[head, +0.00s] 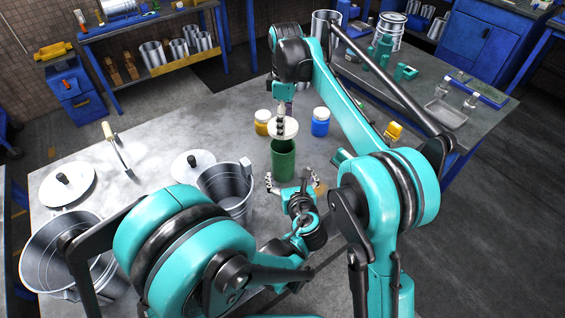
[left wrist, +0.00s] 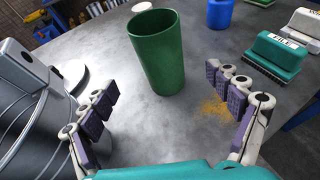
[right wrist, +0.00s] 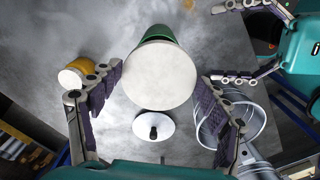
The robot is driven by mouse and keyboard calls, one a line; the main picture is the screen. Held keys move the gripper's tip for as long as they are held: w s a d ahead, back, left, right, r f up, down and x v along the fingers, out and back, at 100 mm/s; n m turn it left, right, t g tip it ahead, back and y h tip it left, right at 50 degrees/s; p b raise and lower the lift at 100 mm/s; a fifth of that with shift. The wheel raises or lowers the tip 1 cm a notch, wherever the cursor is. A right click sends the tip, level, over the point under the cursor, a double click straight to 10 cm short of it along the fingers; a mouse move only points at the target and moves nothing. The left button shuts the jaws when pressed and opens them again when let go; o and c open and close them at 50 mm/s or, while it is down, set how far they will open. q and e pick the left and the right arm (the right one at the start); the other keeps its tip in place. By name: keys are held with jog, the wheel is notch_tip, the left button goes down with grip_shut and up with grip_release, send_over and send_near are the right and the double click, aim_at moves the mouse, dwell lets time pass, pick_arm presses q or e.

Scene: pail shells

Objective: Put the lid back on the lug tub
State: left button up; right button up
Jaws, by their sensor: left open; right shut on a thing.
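The green tub (head: 283,162) stands upright and open on the grey table. It also shows in the left wrist view (left wrist: 160,55). My right gripper (head: 282,124) is shut on a pale round lid (head: 291,131) and holds it above the tub. In the right wrist view the lid (right wrist: 157,75) covers most of the tub (right wrist: 158,33), so the gap between them is unclear. My left gripper (head: 293,184) is open and empty in front of the tub. In the left wrist view the tub stands beyond and between its fingers, apart from them.
Metal pails (head: 232,188) (head: 58,252) and white lids with black knobs (head: 192,164) (head: 70,187) are at the left. A yellow jar (head: 262,122) and a blue jar (head: 320,122) stand behind the tub. Orange-brown grains (left wrist: 214,107) lie to its right.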

aim_at(281, 152)
pick_arm(q)
jog(key=x, duration=1.2)
jog(key=shift+f, duration=0.1)
jog(key=c, duration=1.8)
jog(key=shift+o, duration=0.2)
pick_arm(e)
jog(key=shift+w+f, duration=0.1)
jog(key=shift+f, duration=2.45)
